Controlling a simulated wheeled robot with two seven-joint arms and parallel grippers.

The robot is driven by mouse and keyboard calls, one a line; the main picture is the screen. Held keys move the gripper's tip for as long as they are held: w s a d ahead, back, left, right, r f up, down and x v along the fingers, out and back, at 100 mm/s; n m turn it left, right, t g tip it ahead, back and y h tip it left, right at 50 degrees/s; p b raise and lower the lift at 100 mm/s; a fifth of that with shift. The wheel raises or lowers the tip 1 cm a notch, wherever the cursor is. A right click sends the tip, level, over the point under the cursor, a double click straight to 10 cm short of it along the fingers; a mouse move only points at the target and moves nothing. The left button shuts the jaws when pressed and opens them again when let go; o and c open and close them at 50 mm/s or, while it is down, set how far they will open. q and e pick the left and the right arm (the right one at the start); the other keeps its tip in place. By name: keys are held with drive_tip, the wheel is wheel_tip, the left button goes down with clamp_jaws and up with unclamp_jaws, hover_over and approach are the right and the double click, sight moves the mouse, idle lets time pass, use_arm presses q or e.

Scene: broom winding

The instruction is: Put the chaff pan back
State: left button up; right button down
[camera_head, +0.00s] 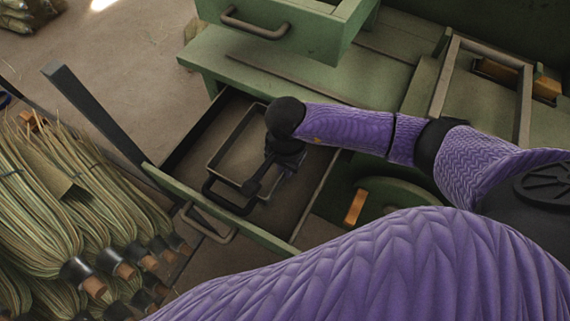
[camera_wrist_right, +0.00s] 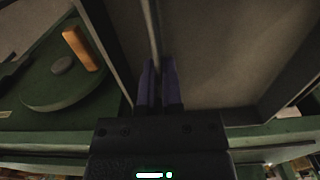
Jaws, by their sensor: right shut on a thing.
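The chaff pan (camera_head: 218,161) is a shallow grey-brown rectangular tray lying inside the open green drawer (camera_head: 187,194). My right gripper (camera_head: 284,173) reaches down at the pan's right side, and its dark wrist hides part of the pan. In the right wrist view, the purple fingers of my right gripper (camera_wrist_right: 162,85) are shut on a thin upright edge, which looks like the pan's rim (camera_wrist_right: 154,35). I cannot tell whether the pan rests on the drawer floor. My left gripper is out of view.
Another green drawer (camera_head: 290,33) sticks out above. A dark upright bar (camera_head: 95,112) rises beside the drawer's front. An orange handle (camera_head: 355,206) on a green round part sits right of the drawer.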

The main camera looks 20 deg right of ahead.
drive_tip(key=shift+f, duration=0.25)
drive_tip(key=c, duration=0.8)
unclamp_jaws()
wheel_tip(320, 180, up, 2)
drive_tip(key=shift+p, duration=0.8)
wheel_tip(320, 180, up, 11)
drive_tip(key=shift+d+r+p, duration=0.1)
drive_tip(key=shift+r+p, duration=0.1)
drive_tip(key=shift+p, duration=0.85)
